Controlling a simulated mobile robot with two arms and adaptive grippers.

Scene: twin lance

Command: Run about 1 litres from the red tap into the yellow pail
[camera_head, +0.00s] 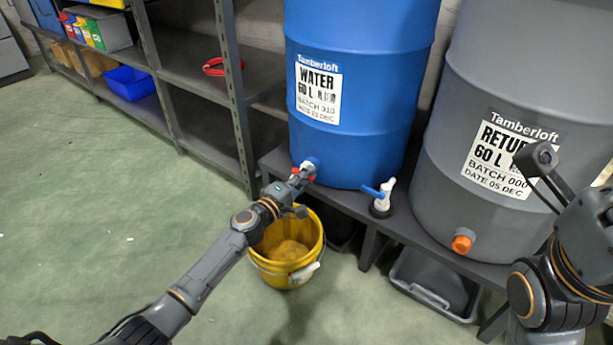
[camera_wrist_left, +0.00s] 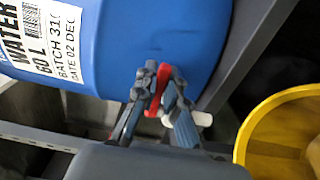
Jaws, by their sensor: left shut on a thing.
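The red tap (camera_head: 311,177) is low on the front of the blue water drum (camera_head: 362,75). My left gripper (camera_head: 302,174) is shut on its red handle; in the left wrist view the fingers close around the red handle (camera_wrist_left: 158,90), hiding part of it. A white piece (camera_wrist_left: 203,119) shows beside the fingers. The yellow pail (camera_head: 286,268) stands upright on the floor below the tap, partly behind my left arm. I see no stream, and cannot tell whether the pail holds water. My right arm is at the right edge, its fingertips out of view.
A grey returns drum (camera_head: 500,100) with an orange cap (camera_head: 461,244) is further right. A grey tray (camera_head: 435,283) sits below.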

